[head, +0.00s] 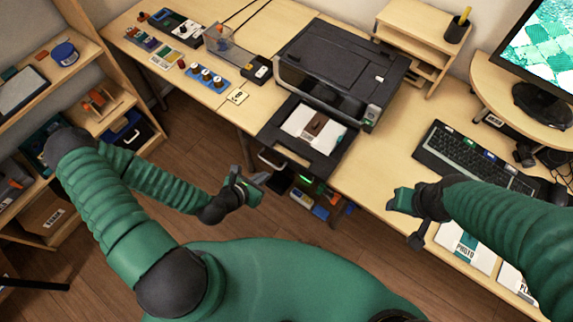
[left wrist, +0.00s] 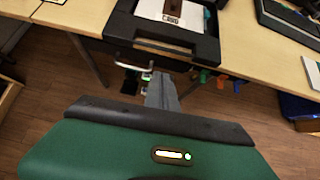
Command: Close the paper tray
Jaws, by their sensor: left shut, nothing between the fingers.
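The black printer (head: 340,70) stands on the desk, and its paper tray (head: 312,138) sticks out at the front, past the desk edge. White paper with a brown item (head: 313,124) lies in the tray. The tray also shows at the top of the left wrist view (left wrist: 165,38). My left gripper (head: 246,188) is shut and empty, below and to the left of the tray, apart from it. Its fingers (left wrist: 162,92) point toward the tray front in the left wrist view. My right gripper (head: 402,208) is over the desk's right part, right of the tray; its jaw state is unclear.
A keyboard (head: 480,160) and monitor (head: 540,60) stand to the right. Photo packs (head: 465,245) lie near the front edge. Small electronic parts (head: 205,78) cover the desk left of the printer. Shelves (head: 90,90) stand at the left. Bins hang below the tray.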

